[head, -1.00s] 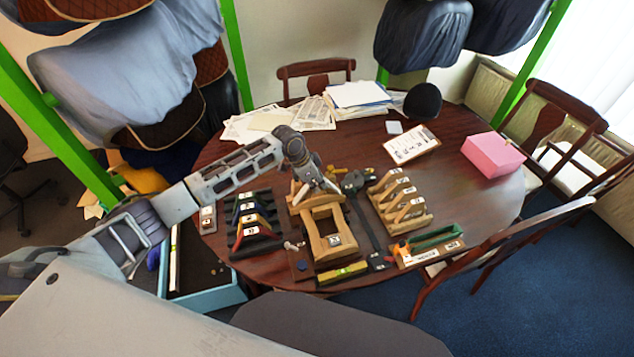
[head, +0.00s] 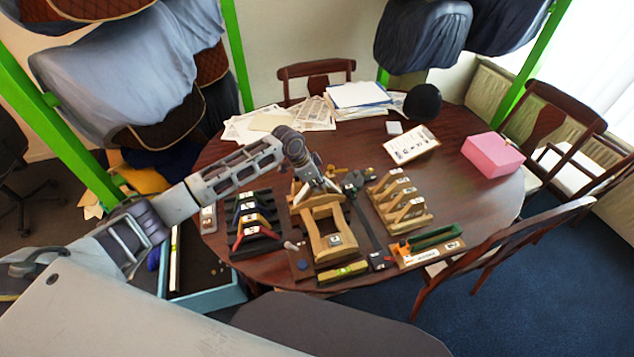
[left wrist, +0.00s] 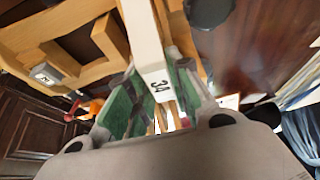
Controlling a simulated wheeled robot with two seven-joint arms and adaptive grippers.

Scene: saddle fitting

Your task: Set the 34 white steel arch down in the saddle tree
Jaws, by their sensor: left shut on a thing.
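The white steel arch (left wrist: 147,45), marked 34, is held in my left gripper (left wrist: 155,105), whose green-padded fingers are shut on it in the left wrist view. In the head view my left gripper (head: 318,187) is over the back end of the wooden saddle tree (head: 327,235), and the arch there is mostly hidden by the fingers. The tree also shows in the left wrist view (left wrist: 85,22), beside and behind the arch. I cannot tell whether the arch touches the tree. My right gripper is not in view.
A rack of coloured arches (head: 257,220) stands left of the tree, and a rack of wooden pieces (head: 400,200) stands right. A yellow level (head: 343,272) lies in front. A green-handled tool (head: 435,237) lies at the front right. Papers and a pink box (head: 492,154) are farther back.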

